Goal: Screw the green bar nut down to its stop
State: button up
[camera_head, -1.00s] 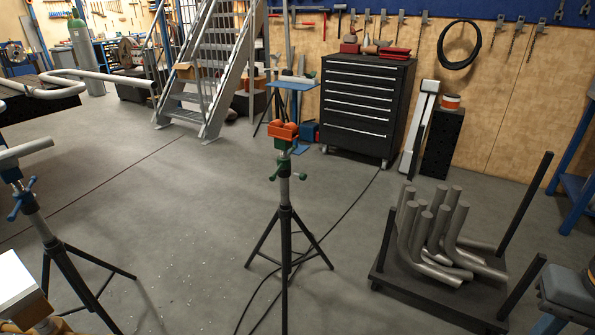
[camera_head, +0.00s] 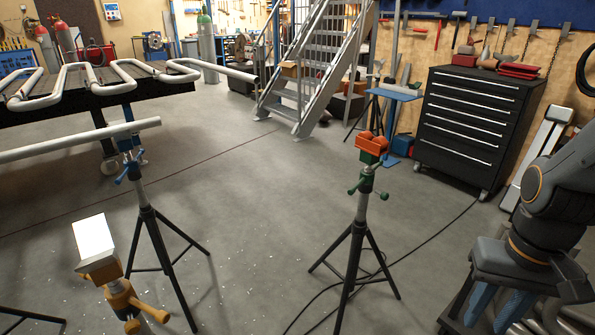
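The green bar nut (camera_head: 366,186) sits on the post of a black tripod stand (camera_head: 352,252), right of the picture's middle. Its bars stick out to both sides. A red-orange roller head (camera_head: 371,147) sits on top of this stand, above the nut. Nothing touches the nut. How far the nut is from its stop is too small to tell. A dark arm of mine shows at the right edge, well apart from the stand. My gripper is not in view.
A stand with a blue bar nut (camera_head: 130,172) is at left, beside a long pipe (camera_head: 75,140). A stand with an orange bar nut (camera_head: 125,300) is near the lower left. A cable (camera_head: 425,243) lies by the green-nut stand. Floor between the stands is clear.

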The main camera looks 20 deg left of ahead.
aim_at(364, 177)
jog(key=u, duration=0.55)
jog(key=i, duration=1.1)
jog(key=u, duration=0.15)
